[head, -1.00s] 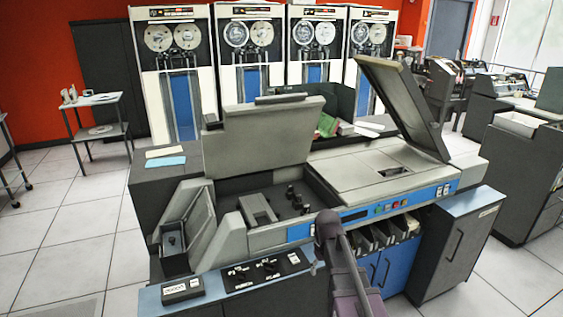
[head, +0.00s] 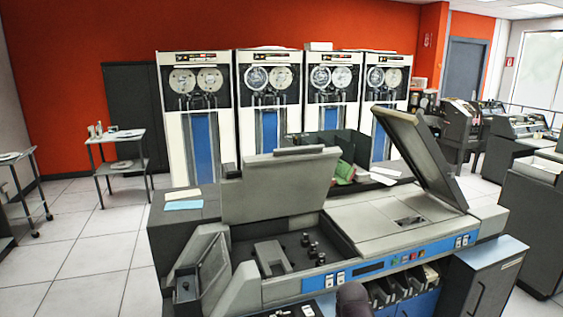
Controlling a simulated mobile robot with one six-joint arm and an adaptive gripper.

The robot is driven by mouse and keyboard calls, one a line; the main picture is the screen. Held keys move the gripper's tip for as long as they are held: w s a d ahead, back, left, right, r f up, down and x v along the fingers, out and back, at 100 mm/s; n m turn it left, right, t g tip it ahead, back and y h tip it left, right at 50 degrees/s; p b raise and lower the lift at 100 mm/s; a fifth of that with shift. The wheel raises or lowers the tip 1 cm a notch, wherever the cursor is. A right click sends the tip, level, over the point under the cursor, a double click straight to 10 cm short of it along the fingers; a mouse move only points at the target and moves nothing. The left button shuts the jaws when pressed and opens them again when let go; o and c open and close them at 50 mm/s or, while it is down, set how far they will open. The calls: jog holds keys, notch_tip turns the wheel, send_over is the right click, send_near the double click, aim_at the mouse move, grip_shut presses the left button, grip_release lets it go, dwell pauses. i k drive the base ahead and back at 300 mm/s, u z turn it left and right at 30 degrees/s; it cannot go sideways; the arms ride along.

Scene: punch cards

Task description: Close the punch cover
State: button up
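The grey card machine (head: 375,219) stands in the middle of the head view with two raised covers. The left cover (head: 279,187) stands nearly upright behind an open well (head: 290,250) with dark knobs and a grey block inside. The right cover (head: 424,157) is tilted up above the flat right-hand top. The frames do not label which one is the punch cover. Only a dark rounded part of my arm shows at the bottom edge, in front of the machine. My gripper's fingers are not in view, and nothing is seen touching either cover.
A blue button panel (head: 400,262) runs along the machine's front, with card pockets (head: 405,289) below. A small open flap (head: 203,268) sits at the left end. Tape cabinets (head: 197,120) stand behind. The floor (head: 85,245) to the left is clear.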

aim_at(286, 181)
jog(key=k, duration=1.3)
jog(key=u, duration=0.3)
jog(key=i, duration=1.7)
jog(key=z, duration=0.3)
